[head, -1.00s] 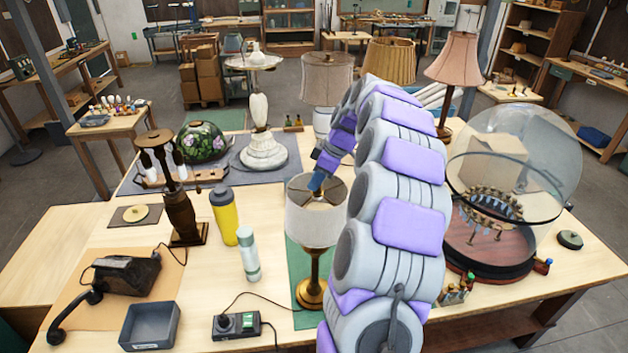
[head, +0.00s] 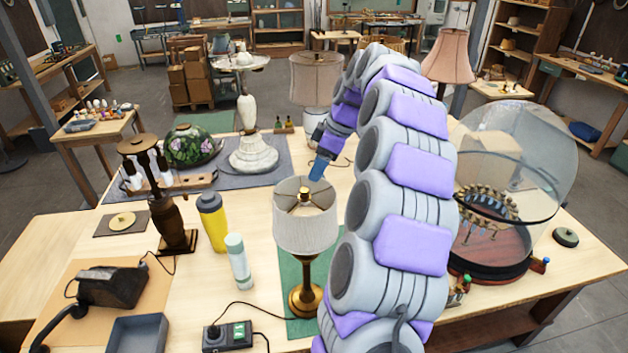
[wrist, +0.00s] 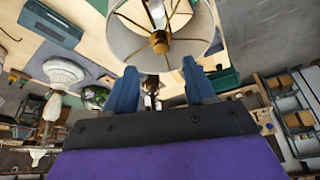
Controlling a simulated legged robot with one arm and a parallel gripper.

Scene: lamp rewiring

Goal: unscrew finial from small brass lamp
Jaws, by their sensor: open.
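The small brass lamp (head: 305,296) stands upright on the table, with a pale drum shade (head: 306,232) on top. The brass finial (head: 304,194) shows at the middle of the shade's open top, where the spokes meet. The wrist view shows the shade (wrist: 118,38) and a round brass finial (wrist: 159,42) at the hub. My gripper (head: 317,172) is above and just behind the shade's far rim, apart from the finial. In the wrist view my gripper (wrist: 161,88) has its two blue fingers spread, with nothing held between them. The finial lies beyond the fingertips.
A green mat (head: 288,272) lies under the lamp. A yellow bottle (head: 213,222), a pale bottle (head: 238,262) and a switch box with a cord (head: 228,336) stand to the left. A glass dome (head: 520,150) is at the right.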

